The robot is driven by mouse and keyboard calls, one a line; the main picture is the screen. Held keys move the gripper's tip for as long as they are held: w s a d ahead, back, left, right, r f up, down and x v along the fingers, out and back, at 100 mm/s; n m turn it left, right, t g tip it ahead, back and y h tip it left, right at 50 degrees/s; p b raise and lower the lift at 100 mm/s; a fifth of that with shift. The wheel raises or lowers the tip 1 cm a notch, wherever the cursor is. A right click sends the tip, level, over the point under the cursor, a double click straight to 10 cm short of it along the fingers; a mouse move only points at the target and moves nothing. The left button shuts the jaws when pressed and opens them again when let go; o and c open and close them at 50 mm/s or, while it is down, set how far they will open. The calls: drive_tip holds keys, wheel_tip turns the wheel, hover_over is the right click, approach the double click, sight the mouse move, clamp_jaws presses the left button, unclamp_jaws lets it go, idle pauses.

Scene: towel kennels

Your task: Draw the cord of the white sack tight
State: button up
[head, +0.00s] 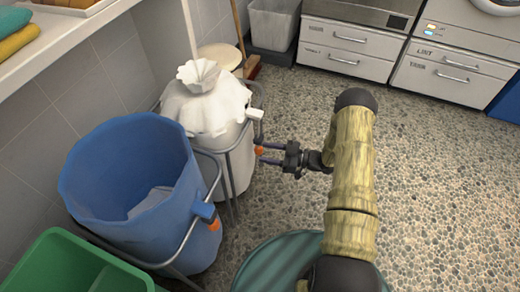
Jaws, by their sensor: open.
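The white sack (207,110) hangs in a grey metal frame at the upper left of centre. Its top is bunched into a ruffled neck with a frilled tuft above. A white block (255,113) sits at its right side. An orange bead (259,150), seemingly the cord's end, hangs below that block; the cord itself is too small to make out. My gripper (267,154) points left with its two dark fingers apart, the tips right at the bead. I cannot tell whether the bead is between them or they touch it.
A blue sack (115,155) stands open in a frame nearer me, with its own orange bead (214,225). A green bin (70,265) is at the lower left. A dark green round-topped container (275,262) is below my arm. Drawers (350,40) line the back. Pebbled floor at right is clear.

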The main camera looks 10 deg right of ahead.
drive_tip(key=p+v, duration=0.4)
drive_tip(key=v, duration=0.9)
drive_tip(key=shift+s+d, duration=0.25)
drive_tip(key=shift+w+a, duration=0.1)
drive_tip(key=shift+w, duration=0.05)
